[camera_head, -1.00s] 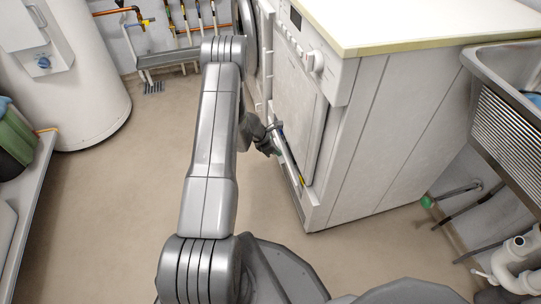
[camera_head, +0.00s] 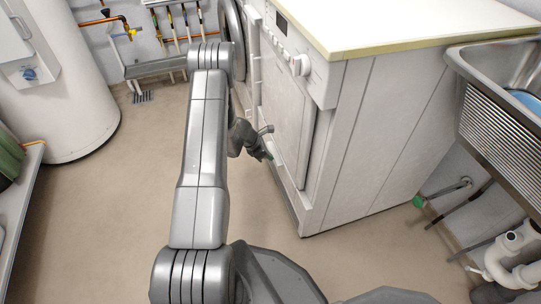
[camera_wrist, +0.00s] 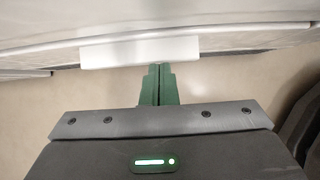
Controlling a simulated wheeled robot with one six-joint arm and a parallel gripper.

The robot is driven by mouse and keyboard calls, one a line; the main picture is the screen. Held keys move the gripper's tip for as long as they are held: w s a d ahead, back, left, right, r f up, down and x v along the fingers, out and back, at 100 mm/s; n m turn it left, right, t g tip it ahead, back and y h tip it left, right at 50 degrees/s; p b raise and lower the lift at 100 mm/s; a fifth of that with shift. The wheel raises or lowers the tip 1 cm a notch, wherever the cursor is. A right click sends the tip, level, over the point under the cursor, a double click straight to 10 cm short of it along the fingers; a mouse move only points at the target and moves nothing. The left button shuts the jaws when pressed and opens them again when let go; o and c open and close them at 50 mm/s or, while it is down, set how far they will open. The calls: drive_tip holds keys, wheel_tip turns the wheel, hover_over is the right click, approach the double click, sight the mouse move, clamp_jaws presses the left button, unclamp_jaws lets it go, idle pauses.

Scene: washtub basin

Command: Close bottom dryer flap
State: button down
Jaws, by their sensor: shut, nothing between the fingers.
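The white dryer (camera_head: 340,150) stands at the centre right, with a dial and small display on its upper front. Its bottom flap (camera_head: 287,178) is low on the front, partly hidden behind my gripper; it looks flush or nearly so, but I cannot tell if it is fully shut. My gripper (camera_head: 267,156) is at the flap's height, right by the front. In the wrist view, my gripper's green fingers (camera_wrist: 158,72) are together and empty. Their tips are at or just below a white block (camera_wrist: 138,52) on a long pale panel edge; contact is unclear.
A metal sink (camera_head: 500,75) and white drain pipes (camera_head: 505,255) are at the right. A white tank (camera_head: 60,90) stands at the left, by a grey bench (camera_head: 22,195). The beige floor (camera_head: 110,220) between is clear.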

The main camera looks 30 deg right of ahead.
wheel_tip(320, 180, up, 10)
drive_tip(key=p, duration=0.3)
drive_tip(key=shift+a+f, duration=0.2)
drive_tip(key=shift+a, duration=0.05)
wheel_tip(320, 180, down, 10)
drive_tip(key=d+b, duration=0.1)
drive_tip(key=b, duration=0.1)
drive_tip(key=shift+d+r, duration=0.15)
drive_tip(key=shift+r, duration=0.1)
idle(0.3)
drive_tip(key=shift+s+b, duration=0.1)
drive_tip(key=shift+b, duration=0.2)
